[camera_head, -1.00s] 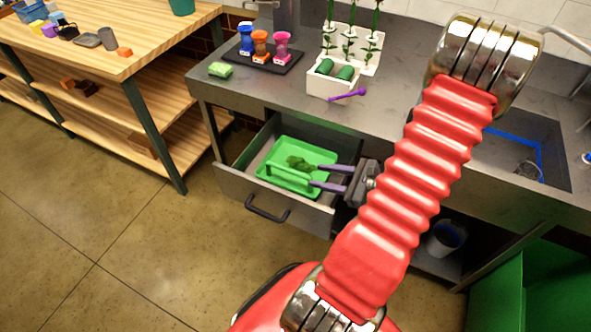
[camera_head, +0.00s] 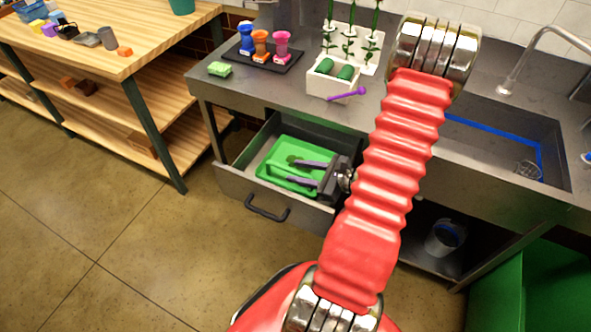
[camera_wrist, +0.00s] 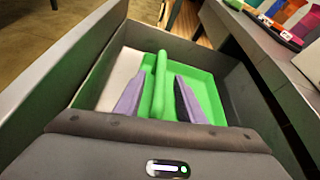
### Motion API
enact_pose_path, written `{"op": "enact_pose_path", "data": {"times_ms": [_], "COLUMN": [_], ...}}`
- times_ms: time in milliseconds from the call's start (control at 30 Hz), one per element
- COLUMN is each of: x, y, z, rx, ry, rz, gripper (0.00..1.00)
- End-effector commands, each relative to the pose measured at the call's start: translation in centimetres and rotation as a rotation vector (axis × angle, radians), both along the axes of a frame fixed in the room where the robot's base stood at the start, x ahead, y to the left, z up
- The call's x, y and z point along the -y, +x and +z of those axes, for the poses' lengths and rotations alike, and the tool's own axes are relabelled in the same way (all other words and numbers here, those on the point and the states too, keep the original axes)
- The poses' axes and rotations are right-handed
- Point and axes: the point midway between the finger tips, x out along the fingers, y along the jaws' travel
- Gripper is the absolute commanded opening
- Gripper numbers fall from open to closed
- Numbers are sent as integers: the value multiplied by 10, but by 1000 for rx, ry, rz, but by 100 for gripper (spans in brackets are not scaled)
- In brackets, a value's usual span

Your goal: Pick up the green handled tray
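The green tray (camera_head: 312,148) lies inside the open drawer under the counter. Its raised green bar handle (camera_wrist: 160,85) runs lengthwise in the wrist view, with the tray floor (camera_wrist: 206,86) visible to its right. My gripper (camera_head: 292,171) is down over the tray, its purple fingers apart. In the wrist view my gripper (camera_wrist: 160,92) has one finger on each side of the handle, with gaps showing.
The drawer (camera_head: 235,183) has grey walls close around the tray and a dark front pull (camera_head: 267,208). On the counter above stand colored holders (camera_head: 262,45), a white box (camera_head: 322,84) and a green sponge (camera_head: 219,69). A wooden table (camera_head: 160,50) stands at left.

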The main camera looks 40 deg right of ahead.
Motion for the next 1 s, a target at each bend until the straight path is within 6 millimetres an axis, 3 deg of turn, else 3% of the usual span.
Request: {"op": "enact_pose_path", "data": {"times_ms": [267, 700, 1000], "x": [-1, -10, -11], "y": [4, 43, 46], "z": [-2, -19, -20], "rx": [-1, 0, 0], "ry": [1, 1, 1], "rz": [2, 0, -1], "gripper": [36, 36, 36]}}
